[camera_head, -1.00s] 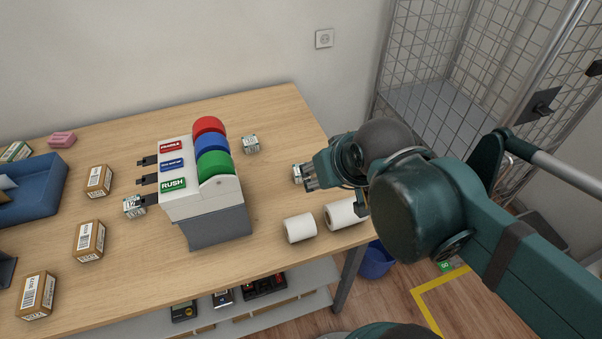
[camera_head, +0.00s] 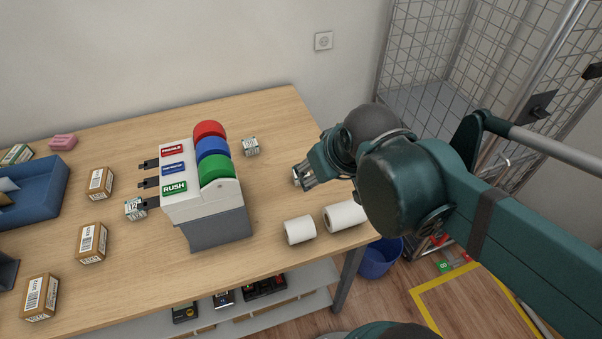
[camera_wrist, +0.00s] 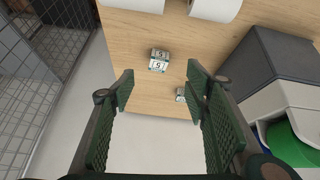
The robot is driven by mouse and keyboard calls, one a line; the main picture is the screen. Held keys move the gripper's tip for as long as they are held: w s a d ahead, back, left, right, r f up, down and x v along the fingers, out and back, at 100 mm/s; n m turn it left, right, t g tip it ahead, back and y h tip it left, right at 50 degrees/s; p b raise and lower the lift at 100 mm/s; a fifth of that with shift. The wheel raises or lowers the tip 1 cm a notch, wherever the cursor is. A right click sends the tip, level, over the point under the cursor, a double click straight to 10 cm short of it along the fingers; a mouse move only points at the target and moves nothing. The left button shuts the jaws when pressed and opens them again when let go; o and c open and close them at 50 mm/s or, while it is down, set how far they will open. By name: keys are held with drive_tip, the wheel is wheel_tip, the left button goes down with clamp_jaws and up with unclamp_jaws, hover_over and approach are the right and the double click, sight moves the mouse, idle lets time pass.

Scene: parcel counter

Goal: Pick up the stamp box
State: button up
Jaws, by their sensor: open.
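A small white-and-green box with a 5 on it (camera_wrist: 158,62) stands on the table in the wrist view, just beyond and between my fingertips. In the head view this box (camera_head: 296,179) is mostly hidden by my gripper (camera_head: 304,175). My gripper (camera_wrist: 160,82) is open, with nothing between its fingers. A similar small box (camera_head: 250,146) stands behind the dispenser's right side; it also shows partly behind my right finger in the wrist view (camera_wrist: 180,95). A third such box (camera_head: 135,208), marked 12, stands by the dispenser's left. I cannot tell which one is called the stamp box.
A label dispenser (camera_head: 205,218) with red, blue and green rolls stands mid-table. Two white paper rolls (camera_head: 299,230) lie near the front right edge. Brown cartons (camera_head: 91,243) and a blue tray (camera_head: 42,190) are at left. A wire cage (camera_head: 430,60) stands right of the table.

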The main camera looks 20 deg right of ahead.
drive_tip(key=w+f+n+g+p, duration=0.1)
drive_tip(key=w+n+g+p, duration=0.1)
drive_tip(key=w+n+p, duration=0.1)
drive_tip(key=w+f+n+g+p, duration=0.1)
drive_tip(key=w+f+n+p, duration=0.1)
drive_tip(key=w+n+p, duration=0.2)
drive_tip(key=w+f+n+g+p, duration=0.2)
drive_tip(key=w+n+p, duration=0.2)
drive_tip(key=w+n, duration=0.2)
drive_tip(key=shift+f+g, duration=0.1)
drive_tip(key=shift+g, duration=0.2)
drive_tip(key=shift+w+f+n+g+p, duration=0.2)
drive_tip(key=shift+f+n+p, duration=0.2)
drive_tip(key=shift+f+n, duration=0.15)
drive_tip(key=shift+w+f+n+g+p, duration=0.1)
drive_tip(key=shift+f+n+g+p, duration=0.1)
drive_tip(key=shift+f+n+p, duration=0.3)
drive_tip(key=shift+f, duration=1.25)
drive_tip(key=shift+f+b, duration=0.1)
drive_tip(key=shift+b, duration=0.2)
drive_tip(key=shift+f, duration=2.5)
